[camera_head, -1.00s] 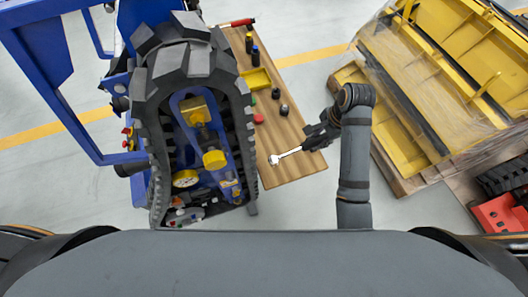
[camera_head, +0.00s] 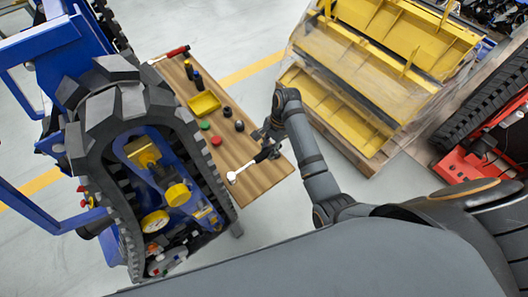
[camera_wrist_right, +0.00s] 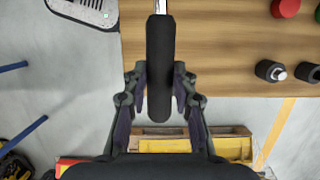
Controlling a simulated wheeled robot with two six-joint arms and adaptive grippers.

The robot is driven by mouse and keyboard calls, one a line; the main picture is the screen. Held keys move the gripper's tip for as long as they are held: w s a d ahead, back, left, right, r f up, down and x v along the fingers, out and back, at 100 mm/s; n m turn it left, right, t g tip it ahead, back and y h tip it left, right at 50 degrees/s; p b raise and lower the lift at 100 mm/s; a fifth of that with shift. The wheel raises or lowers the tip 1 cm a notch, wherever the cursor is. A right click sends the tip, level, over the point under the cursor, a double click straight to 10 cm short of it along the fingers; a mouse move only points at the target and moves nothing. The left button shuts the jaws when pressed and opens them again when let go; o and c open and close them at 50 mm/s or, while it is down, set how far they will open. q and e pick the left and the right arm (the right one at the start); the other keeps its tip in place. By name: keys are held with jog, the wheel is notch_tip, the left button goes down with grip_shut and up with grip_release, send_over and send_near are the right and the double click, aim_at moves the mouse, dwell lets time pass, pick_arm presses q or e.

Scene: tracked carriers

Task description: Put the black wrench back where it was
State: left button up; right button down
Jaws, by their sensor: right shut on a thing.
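The black wrench (camera_head: 264,154) has a black handle and a silver head. It also shows in the wrist view (camera_wrist_right: 159,60), its handle between the fingers and its silver shaft leading out of the top. My right gripper (camera_head: 270,140) is shut on the handle; both fingers (camera_wrist_right: 160,88) flank it in the wrist view. The wrench lies over the near right part of the wooden bench top (camera_head: 262,178), its head toward the left. I cannot tell whether it touches the wood. My left gripper is not in view.
A yellow tray (camera_head: 204,104), a red cap (camera_head: 216,141), a green cap (camera_head: 204,125), black knobs (camera_head: 239,126) and a red-handled tool (camera_head: 170,53) sit on the bench. A tracked carrier (camera_head: 100,110) stands close left. Yellow panels (camera_head: 345,95) stand right.

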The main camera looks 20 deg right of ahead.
jog(key=w+f, duration=0.1)
jog(key=f, duration=0.1)
jog(key=w+f, duration=0.2)
jog(key=shift+w, duration=0.1)
jog(key=f, duration=0.4)
jog(key=shift+w, duration=0.3)
jog(key=c, duration=1.1)
grip_release()
jog(key=b+v, duration=0.1)
jog(key=v, duration=1.1)
